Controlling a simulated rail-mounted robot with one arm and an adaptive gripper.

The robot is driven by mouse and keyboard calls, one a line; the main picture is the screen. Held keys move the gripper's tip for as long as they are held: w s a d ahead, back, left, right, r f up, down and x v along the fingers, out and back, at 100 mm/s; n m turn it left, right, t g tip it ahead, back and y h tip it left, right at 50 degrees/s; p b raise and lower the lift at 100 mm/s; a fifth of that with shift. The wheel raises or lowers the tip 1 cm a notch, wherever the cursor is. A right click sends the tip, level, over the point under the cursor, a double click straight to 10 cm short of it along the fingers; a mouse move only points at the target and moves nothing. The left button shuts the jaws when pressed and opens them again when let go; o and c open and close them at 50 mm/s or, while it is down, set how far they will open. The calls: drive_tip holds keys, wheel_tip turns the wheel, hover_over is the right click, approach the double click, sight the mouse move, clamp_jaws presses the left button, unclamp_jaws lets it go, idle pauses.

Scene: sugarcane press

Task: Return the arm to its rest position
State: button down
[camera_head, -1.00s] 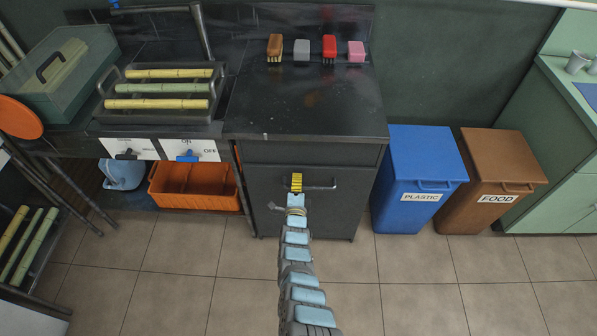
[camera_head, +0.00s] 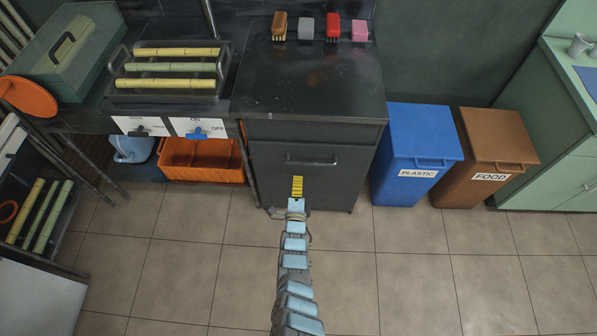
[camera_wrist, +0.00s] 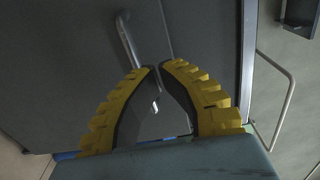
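My arm (camera_head: 295,245) extends forward from the bottom of the head view, over the tiled floor, toward the dark cabinet (camera_head: 270,180). My gripper (camera_head: 297,179) has yellow ribbed fingers and is in front of the cabinet door, below and slightly left of its handle (camera_head: 312,160). In the wrist view, the two fingers of my gripper (camera_wrist: 158,67) curve in, with their tips almost meeting and nothing held between them. The cabinet handle (camera_wrist: 128,40) shows beyond the tips there; contact cannot be told. The cabinet door looks shut.
A blue plastic bin (camera_head: 416,150) and a brown food bin (camera_head: 495,150) stand right of the cabinet. An orange crate (camera_head: 200,160) sits under the press table at left. A rack with cane pieces (camera_head: 40,215) stands far left. The floor around my arm is clear.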

drive_tip(key=shift+s, duration=0.35)
drive_tip(key=shift+r, duration=0.1)
